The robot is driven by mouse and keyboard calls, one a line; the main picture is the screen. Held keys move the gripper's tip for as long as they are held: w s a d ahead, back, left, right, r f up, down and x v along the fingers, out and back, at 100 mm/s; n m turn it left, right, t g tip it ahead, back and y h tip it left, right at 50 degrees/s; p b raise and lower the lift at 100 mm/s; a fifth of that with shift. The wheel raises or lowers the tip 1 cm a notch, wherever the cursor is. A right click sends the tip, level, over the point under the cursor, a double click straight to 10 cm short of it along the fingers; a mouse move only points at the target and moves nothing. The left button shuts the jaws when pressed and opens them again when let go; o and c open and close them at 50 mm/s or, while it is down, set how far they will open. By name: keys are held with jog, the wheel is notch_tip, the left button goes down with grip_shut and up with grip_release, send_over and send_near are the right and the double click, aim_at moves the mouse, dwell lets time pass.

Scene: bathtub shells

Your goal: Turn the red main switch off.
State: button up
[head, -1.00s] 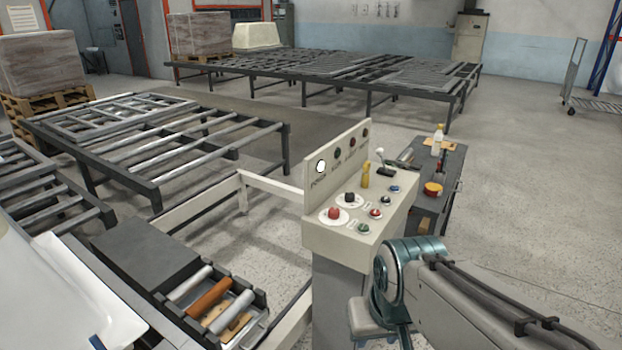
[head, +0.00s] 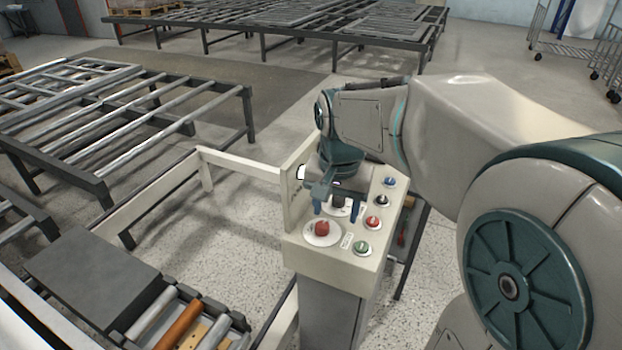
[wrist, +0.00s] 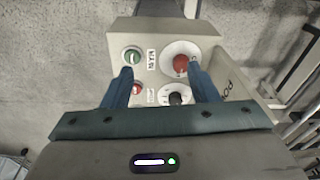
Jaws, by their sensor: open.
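The red main switch (head: 321,229) is a large red knob on a white round plate, near the front left corner of the cream control panel (head: 333,262). In the wrist view the red knob (wrist: 181,63) lies just beyond my right fingertip, with a white label beside it. My gripper (head: 336,207) points down over the panel, open and empty, behind the red knob in the head view. In the wrist view its blue fingers (wrist: 160,75) straddle the labels. Finger height above the panel is hard to tell. The knob's exact pointer position is unclear.
A black knob (wrist: 177,98) on a white plate sits beside the red one. Green (head: 361,247), smaller red (head: 373,223), black and blue buttons line the panel's right side. An upright panel back (head: 291,190) stands at left. A roller box (head: 190,318) is at lower left.

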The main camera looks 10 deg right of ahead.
aim_at(324, 224)
jog(key=w+m+g, duration=0.1)
jog(key=w+m, duration=0.3)
jog(key=w, duration=0.6)
jog(key=f, duration=0.4)
jog(key=f+p, duration=0.1)
jog(key=f, duration=0.8)
jog(key=shift+s+f+p, duration=0.25)
jog(key=shift+f+p, duration=0.05)
jog(key=shift+a, duration=0.1)
jog(key=c, duration=1)
jog(key=shift+d, duration=0.2)
jog(key=shift+f, duration=0.1)
